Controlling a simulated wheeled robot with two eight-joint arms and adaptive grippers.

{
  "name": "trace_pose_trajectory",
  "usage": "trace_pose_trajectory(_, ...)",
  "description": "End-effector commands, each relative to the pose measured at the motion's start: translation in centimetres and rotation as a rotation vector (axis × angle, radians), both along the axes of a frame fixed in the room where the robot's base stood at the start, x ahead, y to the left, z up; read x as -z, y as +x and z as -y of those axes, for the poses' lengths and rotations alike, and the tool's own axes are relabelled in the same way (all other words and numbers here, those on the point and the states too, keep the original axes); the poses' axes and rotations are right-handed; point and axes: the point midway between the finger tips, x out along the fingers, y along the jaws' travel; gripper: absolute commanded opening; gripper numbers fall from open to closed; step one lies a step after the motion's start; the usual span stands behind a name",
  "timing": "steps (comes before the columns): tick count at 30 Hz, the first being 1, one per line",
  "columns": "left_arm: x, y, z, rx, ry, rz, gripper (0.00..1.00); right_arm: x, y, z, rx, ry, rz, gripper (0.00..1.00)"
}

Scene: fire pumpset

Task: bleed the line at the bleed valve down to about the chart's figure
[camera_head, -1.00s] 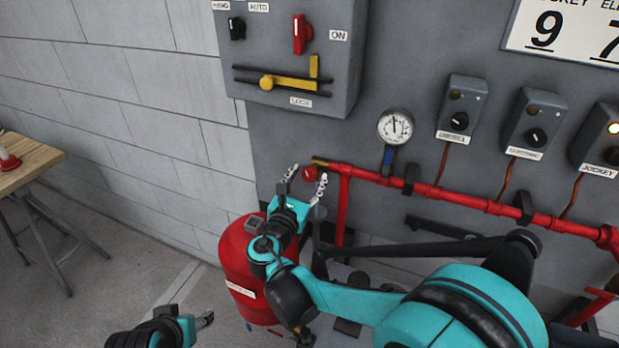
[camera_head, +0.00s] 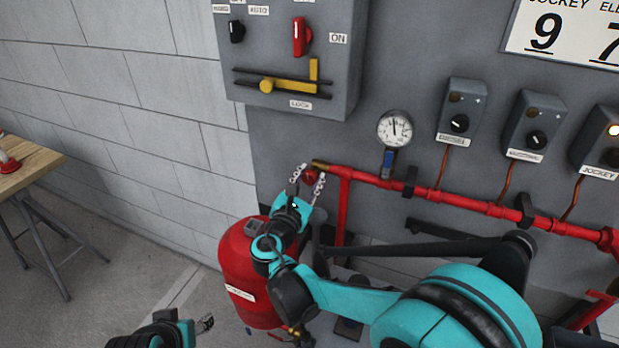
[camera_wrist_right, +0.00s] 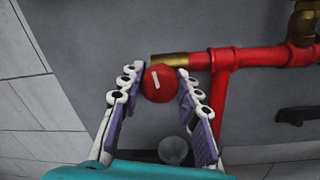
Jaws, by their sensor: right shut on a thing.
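The bleed valve's round red knob (camera_head: 310,176) sits under the brass end (camera_head: 320,162) of the red pipe; a white mark shows on it in the right wrist view (camera_wrist_right: 160,83). My right gripper (camera_head: 309,173) is shut on this knob, one finger on each side. The pressure gauge (camera_head: 395,129) stands above the pipe, its needle close to straight up; its figures are too small to read. The white chart (camera_head: 570,30) shows a large 9 and part of a 7, cut by the frame. My left gripper (camera_head: 205,323) is at the bottom left, away from everything; its opening is unclear.
A red cylinder (camera_head: 243,262) stands below the valve, close to my right arm. A grey control box (camera_head: 345,70) hangs above, and several small switch boxes (camera_head: 462,105) line the panel. A wooden table (camera_head: 35,158) is at the left. The floor between is clear.

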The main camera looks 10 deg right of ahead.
Motion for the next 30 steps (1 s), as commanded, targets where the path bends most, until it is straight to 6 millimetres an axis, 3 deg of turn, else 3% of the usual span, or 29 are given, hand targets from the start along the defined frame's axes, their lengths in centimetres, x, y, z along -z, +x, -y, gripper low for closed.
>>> trace_pose_trajectory(6,0.00,0.00,0.00,0.000,0.000,0.000,0.55,-0.02,0.04,-0.07,-0.001,0.113,0.077,0.04)
trace_pose_trajectory(14,0.00,0.00,0.00,0.000,0.000,0.000,0.55,-0.03,0.04,-0.07,-0.002,0.118,0.081,0.04)
trace_pose_trajectory(15,0.00,0.00,0.00,0.000,0.000,0.000,0.55,-0.03,0.04,-0.07,-0.002,0.118,0.081,0.38)
trace_pose_trajectory(17,0.00,0.00,0.00,0.000,0.000,0.000,0.55,-0.03,0.04,-0.07,-0.002,0.118,0.081,0.54)
trace_pose_trajectory(26,0.00,0.00,0.00,0.000,0.000,0.000,0.55,-0.02,-0.02,-0.08,-0.001,0.117,0.079,0.54)
trace_pose_trajectory(30,0.00,0.00,0.00,0.000,0.000,0.000,0.55,0.00,-0.93,-0.73,-0.005,0.117,0.079,0.54)
